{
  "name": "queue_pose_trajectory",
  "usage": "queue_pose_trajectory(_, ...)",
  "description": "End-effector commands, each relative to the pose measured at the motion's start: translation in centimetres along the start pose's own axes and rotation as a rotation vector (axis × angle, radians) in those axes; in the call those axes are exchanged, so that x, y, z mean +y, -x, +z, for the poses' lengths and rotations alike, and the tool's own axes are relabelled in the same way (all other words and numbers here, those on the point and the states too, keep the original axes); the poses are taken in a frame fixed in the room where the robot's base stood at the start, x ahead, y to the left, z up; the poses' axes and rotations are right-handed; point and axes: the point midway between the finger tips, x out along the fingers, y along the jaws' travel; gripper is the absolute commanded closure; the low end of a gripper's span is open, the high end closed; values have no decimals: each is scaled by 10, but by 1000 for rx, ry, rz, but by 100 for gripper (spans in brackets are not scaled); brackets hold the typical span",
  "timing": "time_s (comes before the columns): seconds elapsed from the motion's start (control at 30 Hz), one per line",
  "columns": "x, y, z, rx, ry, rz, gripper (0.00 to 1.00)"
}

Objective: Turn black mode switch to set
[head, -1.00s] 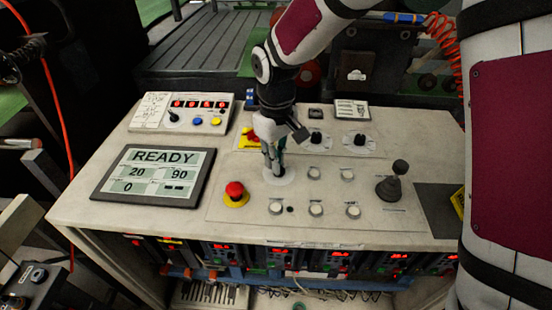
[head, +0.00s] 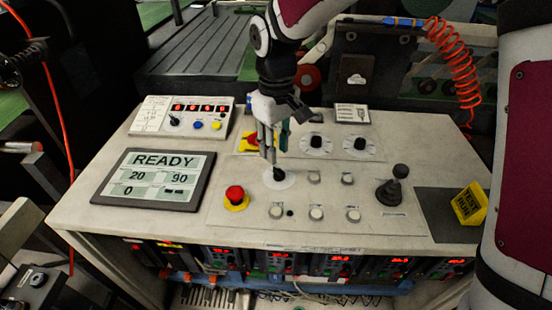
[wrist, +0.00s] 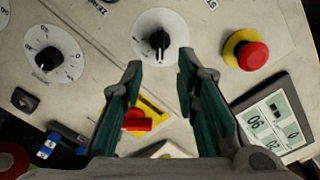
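The black mode switch (head: 278,176) is a knob on a round white dial plate on the sloping console panel. In the wrist view the switch (wrist: 158,41) lies just beyond the fingertips, its pale pointer line running toward the bottom of the picture. Labels around its dial are cut off or too small to read surely. My gripper (head: 269,154) is above and slightly left of the switch in the head view. In the wrist view my gripper (wrist: 160,62) is open, with nothing between its fingers and a gap to the switch.
A red emergency button (head: 236,196) sits left of the switch. A red rotary handle on a yellow plate (wrist: 148,119) is partly behind my gripper. Two other black dials (head: 317,143) (head: 360,144), white buttons (head: 316,213), a joystick (head: 391,187) and a READY screen (head: 155,178) are nearby.

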Motion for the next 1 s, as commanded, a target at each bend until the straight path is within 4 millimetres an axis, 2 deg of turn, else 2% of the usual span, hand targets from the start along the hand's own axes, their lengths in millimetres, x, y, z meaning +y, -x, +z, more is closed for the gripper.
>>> queue_pose_trajectory(0.1,1,26,-1,4,0,2,72)
queue_pose_trajectory(0.3,0,54,0,1,0,1,72)
queue_pose_trajectory(0.5,0,65,0,0,0,0,72)
queue_pose_trajectory(0.83,1,67,2,1,-3,2,72)
queue_pose_trajectory(0.93,5,76,12,12,-26,14,72)
queue_pose_trajectory(1.0,10,87,28,26,-61,31,72)
